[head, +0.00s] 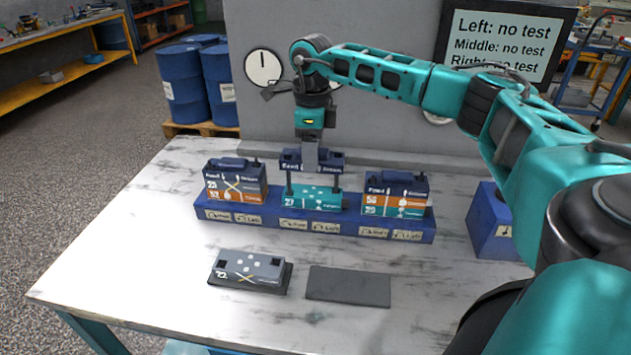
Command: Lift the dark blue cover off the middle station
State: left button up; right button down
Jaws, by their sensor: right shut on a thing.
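The dark blue cover (328,160) of the middle station is held in my right gripper (310,148), which is shut on it. The cover is level and sits above the teal block (316,199) of the middle station, with a visible gap between them. Two dark upright rods show in this gap, one at each side; I cannot tell whether they belong to the cover or the station. The teal block stands in the long blue base (270,223). My left gripper is not in view.
Covered stations stand at the left (236,182) and right (395,196) of the base. In front lie a grey block (250,266) on a dark pad and an empty dark pad (348,286). A blue box (490,225) stands at the right. A screen (505,42) reads "no test" for all three stations.

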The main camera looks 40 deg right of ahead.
jog(key=shift+r+p, duration=2.15)
jog(key=shift+r, duration=0.7)
